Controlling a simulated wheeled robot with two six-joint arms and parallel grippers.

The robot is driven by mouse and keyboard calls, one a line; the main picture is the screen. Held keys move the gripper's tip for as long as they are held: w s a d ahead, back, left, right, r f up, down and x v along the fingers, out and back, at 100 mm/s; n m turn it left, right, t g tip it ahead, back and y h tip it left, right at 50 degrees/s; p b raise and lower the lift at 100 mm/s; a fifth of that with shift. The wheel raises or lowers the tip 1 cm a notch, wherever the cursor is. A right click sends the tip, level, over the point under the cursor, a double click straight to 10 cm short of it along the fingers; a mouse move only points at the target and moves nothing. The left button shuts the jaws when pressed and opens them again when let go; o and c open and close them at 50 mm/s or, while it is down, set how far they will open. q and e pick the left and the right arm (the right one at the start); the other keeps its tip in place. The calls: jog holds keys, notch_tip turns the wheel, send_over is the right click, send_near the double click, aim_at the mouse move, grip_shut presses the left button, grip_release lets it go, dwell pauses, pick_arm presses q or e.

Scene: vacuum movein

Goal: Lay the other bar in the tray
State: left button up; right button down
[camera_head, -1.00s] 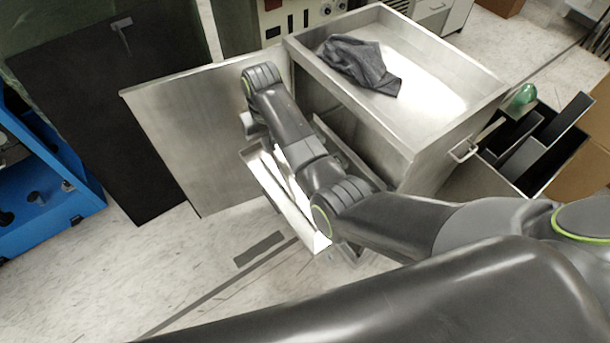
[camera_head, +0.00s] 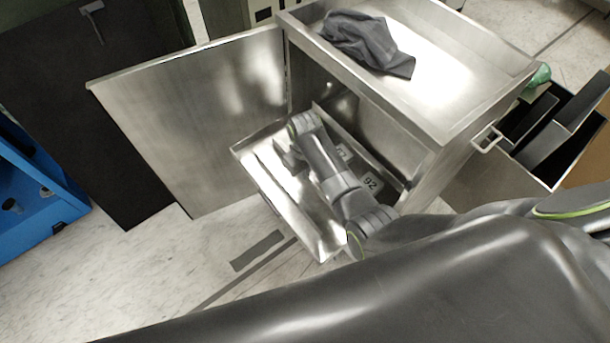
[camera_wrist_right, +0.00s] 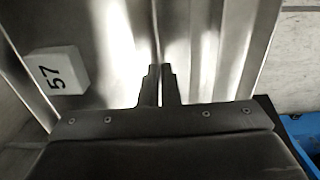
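The metal tray (camera_head: 318,228) is pulled out at the front of the open steel cabinet. Blocks with number labels sit in it, one reading 92 (camera_head: 370,183) and one partly hidden by my arm (camera_head: 344,151). In the right wrist view a pale block marked 57 (camera_wrist_right: 57,72) lies left of my fingers. My right gripper (camera_head: 286,160) is low over the tray's far left part. Its fingertips (camera_wrist_right: 160,70) are close together, with nothing visible between them. No bar can be clearly made out; my right arm hides part of the tray. My left gripper is out of view.
The cabinet door (camera_head: 205,110) stands open on the left. A grey cloth (camera_head: 365,42) lies on the cabinet top. A dark open bin (camera_head: 545,145) stands at the right, and a blue cart (camera_head: 40,180) at the far left. Floor is clear in front of the tray.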

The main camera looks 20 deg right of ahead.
jog(key=shift+f, duration=1.05)
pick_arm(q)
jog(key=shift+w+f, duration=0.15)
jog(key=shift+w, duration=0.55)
pick_arm(e)
jog(key=shift+f, duration=0.1)
jog(key=c, duration=1.7)
grip_release()
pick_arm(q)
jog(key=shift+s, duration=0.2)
